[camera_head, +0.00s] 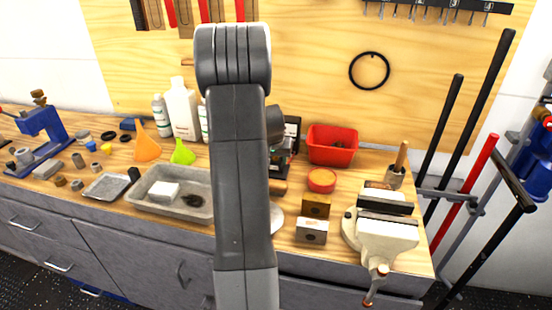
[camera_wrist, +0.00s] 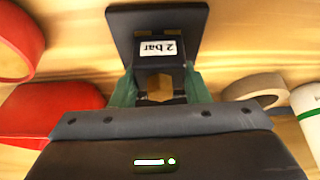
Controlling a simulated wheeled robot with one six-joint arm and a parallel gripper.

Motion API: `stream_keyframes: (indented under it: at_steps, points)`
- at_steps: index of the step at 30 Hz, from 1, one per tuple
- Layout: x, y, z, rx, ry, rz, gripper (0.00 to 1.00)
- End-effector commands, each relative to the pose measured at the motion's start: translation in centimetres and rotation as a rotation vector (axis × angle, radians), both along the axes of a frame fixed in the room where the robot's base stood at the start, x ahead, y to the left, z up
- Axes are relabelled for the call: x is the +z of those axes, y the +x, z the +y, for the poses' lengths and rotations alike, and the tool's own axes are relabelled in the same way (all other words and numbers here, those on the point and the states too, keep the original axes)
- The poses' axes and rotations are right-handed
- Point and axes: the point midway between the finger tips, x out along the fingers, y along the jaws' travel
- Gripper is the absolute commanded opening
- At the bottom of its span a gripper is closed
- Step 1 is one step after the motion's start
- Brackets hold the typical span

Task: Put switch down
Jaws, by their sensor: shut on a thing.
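The switch (camera_wrist: 157,22) is a black body with a flat plate and a white "2 bar" label, which reads upside down in the wrist view. A brass-coloured hexagonal part shows below the label. My gripper (camera_wrist: 160,88) is shut on the switch, with a teal finger on either side of its lower part. In the head view my arm hides most of this place, and only a dark piece beside the arm shows there. I cannot tell whether the switch touches the bench.
A red bin (camera_head: 332,147) and a round red tub (camera_head: 321,180) stand right of my arm. Wooden and metal blocks (camera_head: 312,230) and a vise (camera_head: 386,235) are nearer the front right. A grey tray (camera_head: 146,201) and bottles (camera_head: 182,108) stand left. A tape roll (camera_wrist: 255,88) lies beside the switch.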

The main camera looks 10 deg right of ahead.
Motion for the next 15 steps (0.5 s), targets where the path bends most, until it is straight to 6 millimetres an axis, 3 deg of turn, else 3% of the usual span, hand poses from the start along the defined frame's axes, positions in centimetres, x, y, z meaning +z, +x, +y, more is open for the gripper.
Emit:
stream_keyframes:
  at_steps: [9,10,13,15]
  points:
    - [-0.42,0.04,0.00,0.000,-0.001,-0.002,0.17]
    - [-0.39,0.02,-0.01,0.000,-0.001,-0.002,0.44]
    - [-0.27,0.02,-0.01,0.000,0.000,-0.001,0.64]
    - [-0.27,0.02,-0.01,0.000,0.000,-0.001,0.64]
